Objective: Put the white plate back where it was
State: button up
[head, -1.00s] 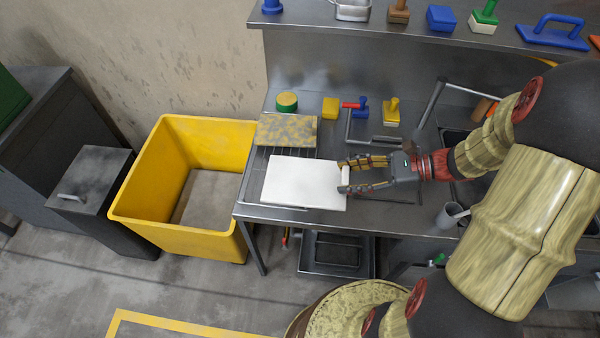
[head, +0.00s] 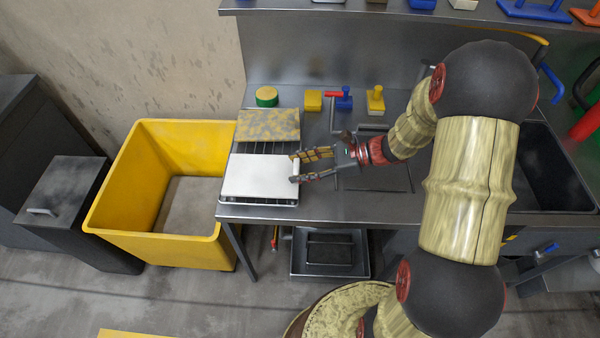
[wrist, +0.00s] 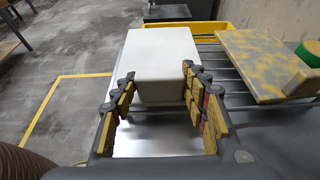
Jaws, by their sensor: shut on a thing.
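The white plate (head: 260,178) lies flat at the left end of the metal table, over a wire rack (head: 268,147). In the wrist view the plate (wrist: 162,55) shows ahead, with a block-like grip at its near edge between my fingers. My gripper (head: 296,167) is shut on the plate at its right edge; it also shows in the wrist view (wrist: 160,90). I cannot tell whether the plate's underside fully touches the rack.
A yellow-grey stained plate (head: 268,125) lies on the rack just behind. A yellow bin (head: 110,215) stands left of the table. A black sink (head: 550,165) is at right.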

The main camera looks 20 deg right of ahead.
jog(key=shift+f, duration=0.65)
jog(key=shift+r, duration=0.1)
jog(key=o, duration=1.5)
